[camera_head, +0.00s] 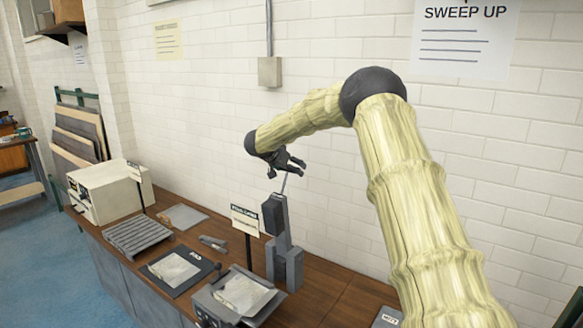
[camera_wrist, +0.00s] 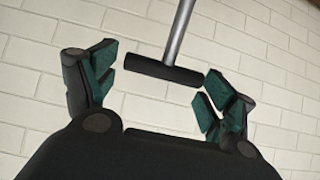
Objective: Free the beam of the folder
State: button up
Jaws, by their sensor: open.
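My gripper (camera_head: 287,167) is open, high over the bench near the white wall. A thin metal rod (camera_head: 283,184) rises towards it from a dark grey upright machine (camera_head: 278,240). In the wrist view, the rod (camera_wrist: 181,30) ends in a black cross handle (camera_wrist: 162,71). The handle lies between the spread green-padded fingers of my gripper (camera_wrist: 162,82), with a gap visible at each end. I cannot tell how deep it sits between them. No part can be clearly told as the folder's beam.
A small sign (camera_head: 245,220) stands before the upright machine. A grey tray-like device (camera_head: 205,300), a black board with a sheet (camera_head: 165,285), a ridged grey plate (camera_head: 138,236) and a cream box (camera_head: 103,192) occupy the bench. A grey wall box (camera_head: 270,71) hangs above.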

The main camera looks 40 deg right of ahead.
jog(key=v, duration=1.2)
jog(key=shift+a, duration=0.15)
jog(key=shift+f, duration=0.15)
